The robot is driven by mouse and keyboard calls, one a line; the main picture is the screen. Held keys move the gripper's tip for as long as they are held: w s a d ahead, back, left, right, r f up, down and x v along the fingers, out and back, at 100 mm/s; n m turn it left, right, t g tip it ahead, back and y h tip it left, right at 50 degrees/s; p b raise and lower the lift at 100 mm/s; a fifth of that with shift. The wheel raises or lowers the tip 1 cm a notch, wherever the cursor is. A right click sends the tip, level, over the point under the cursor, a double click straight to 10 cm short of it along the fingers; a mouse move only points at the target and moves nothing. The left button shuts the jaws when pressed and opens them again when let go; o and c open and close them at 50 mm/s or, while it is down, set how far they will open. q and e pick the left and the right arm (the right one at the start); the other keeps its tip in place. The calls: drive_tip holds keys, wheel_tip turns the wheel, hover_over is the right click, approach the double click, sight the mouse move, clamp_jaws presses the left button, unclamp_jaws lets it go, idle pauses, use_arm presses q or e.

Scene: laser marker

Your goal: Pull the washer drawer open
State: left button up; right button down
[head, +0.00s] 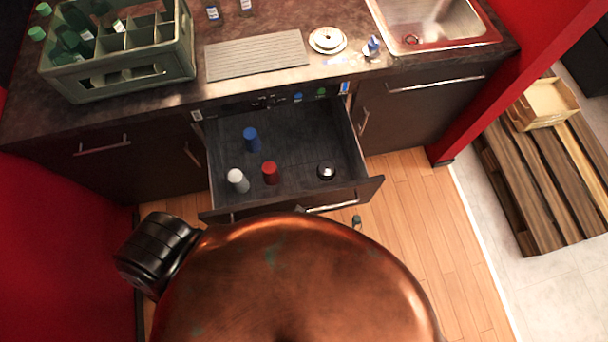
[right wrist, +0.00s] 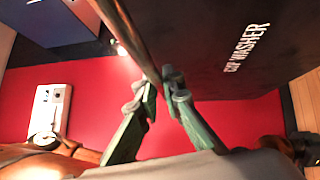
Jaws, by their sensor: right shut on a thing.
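The washer drawer (head: 290,187) stands pulled out from under the counter in the head view, its inside showing. Its dark front, lettered "CUP WASHER" (right wrist: 247,48), fills the upper right of the right wrist view. A metal handle (head: 332,207) runs along the front; part of it is hidden behind my copper body. My right gripper (right wrist: 160,82) is shut on the handle bar in the right wrist view. In the head view only a small part of this gripper (head: 357,221) shows near the handle's right end. My left gripper is not in view.
A green bottle crate (head: 120,60) and a sink (head: 433,22) are on the counter. Wooden floor (head: 415,220) lies free at right.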

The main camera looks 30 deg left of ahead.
drive_tip(key=c, duration=2.1)
unclamp_jaws()
drive_tip(key=d, duration=0.4)
drive_tip(key=d+f, duration=0.1)
drive_tip(key=d, duration=0.3)
drive_tip(key=s+d, duration=0.1)
drive_tip(key=d, duration=0.3)
drive_tip(key=shift+f, duration=0.35)
drive_tip(key=shift+w+f, duration=0.1)
